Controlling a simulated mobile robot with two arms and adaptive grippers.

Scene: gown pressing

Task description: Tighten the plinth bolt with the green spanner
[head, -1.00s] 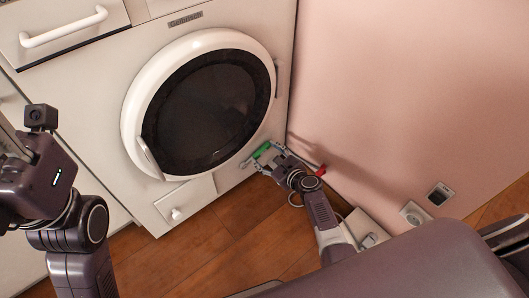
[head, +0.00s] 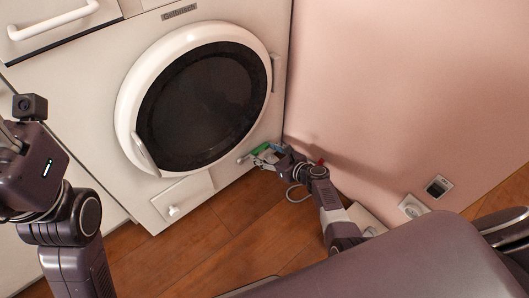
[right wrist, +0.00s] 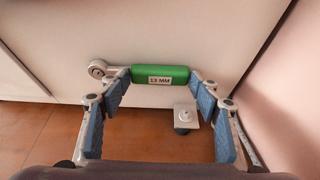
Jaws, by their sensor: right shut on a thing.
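The green spanner (right wrist: 160,74) carries a "13 MM" label and lies level across the right wrist view, in front of the white machine's lower front. My right gripper (right wrist: 160,78) is shut on its green handle, with one blue-padded finger at each end. The spanner's grey ring end (right wrist: 97,68) sticks out to the left; I cannot tell whether it sits around a bolt. The plinth bolt is not clearly visible. In the head view the spanner (head: 262,148) is low at the machine's right corner. My left gripper (head: 10,137) is partly cut off at the left edge.
The white washing machine (head: 180,198) has a closed round door. A grey block with a dark foot (right wrist: 187,116) shows below the spanner. The pink wall (head: 390,80) stands close on the right. A small red thing (head: 321,161) shows beside my right wrist. Wooden floor (head: 215,235) is clear in front.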

